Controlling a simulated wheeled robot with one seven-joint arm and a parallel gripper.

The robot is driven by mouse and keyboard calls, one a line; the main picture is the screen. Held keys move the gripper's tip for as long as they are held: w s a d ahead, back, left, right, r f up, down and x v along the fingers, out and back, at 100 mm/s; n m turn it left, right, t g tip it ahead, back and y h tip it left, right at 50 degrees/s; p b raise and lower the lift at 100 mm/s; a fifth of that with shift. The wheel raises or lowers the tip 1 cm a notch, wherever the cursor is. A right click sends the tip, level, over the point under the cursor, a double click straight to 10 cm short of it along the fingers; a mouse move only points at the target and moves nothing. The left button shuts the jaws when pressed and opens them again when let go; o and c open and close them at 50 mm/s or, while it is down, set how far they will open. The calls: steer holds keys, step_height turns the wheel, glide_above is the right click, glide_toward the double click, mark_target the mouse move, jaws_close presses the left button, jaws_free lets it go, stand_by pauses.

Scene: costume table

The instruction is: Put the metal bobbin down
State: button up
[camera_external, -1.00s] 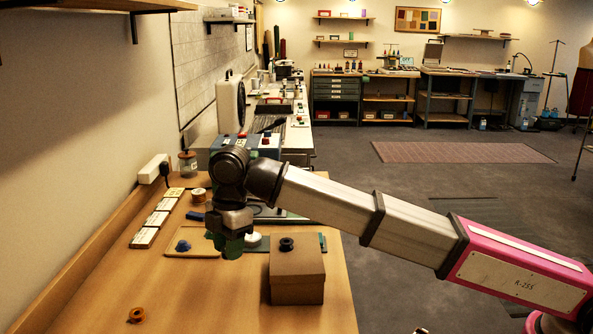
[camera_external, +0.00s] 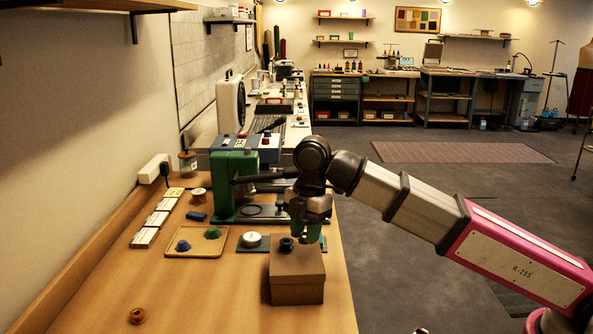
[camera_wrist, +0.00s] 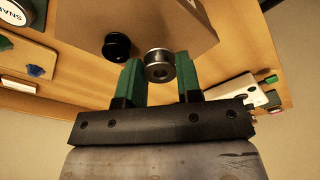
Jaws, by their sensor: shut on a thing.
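The metal bobbin (camera_wrist: 159,66) is a small silver spool with a dark centre, held between the two green fingertips in the wrist view. My gripper (camera_wrist: 158,75) is shut on it. In the external view my gripper (camera_external: 312,238) points down over the right part of the lidded brown box (camera_external: 297,283); the bobbin cannot be made out there. The box also shows in the wrist view (camera_wrist: 165,18). A black bobbin (camera_external: 286,244) stands on the box lid, just left of my fingers; it also shows in the wrist view (camera_wrist: 116,46). Whether the metal bobbin touches the lid cannot be told.
A tray (camera_external: 190,253) with a blue piece (camera_external: 183,246) and a green piece (camera_external: 212,232) lies left of the box. A white round tin (camera_external: 252,239) sits between them. A green press (camera_external: 235,185) stands behind. An orange spool (camera_external: 137,315) lies front left; the wooden table around it is clear.

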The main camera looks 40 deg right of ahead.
mark_target(304, 255)
steer(key=shift+f, duration=1.85)
steer(key=shift+f, duration=0.1)
steer(key=o, duration=0.6)
steer(key=shift+w+d+r, duration=0.1)
steer(key=shift+d+r, duration=0.05)
steer(key=shift+r, duration=1.15)
steer(key=shift+s+d+r, duration=0.1)
steer(key=shift+d+r, duration=0.05)
steer(key=shift+r, duration=1.1)
steer(key=shift+w+d+r, duration=0.1)
steer(key=shift+d+r, duration=0.05)
steer(key=shift+r, duration=1.15)
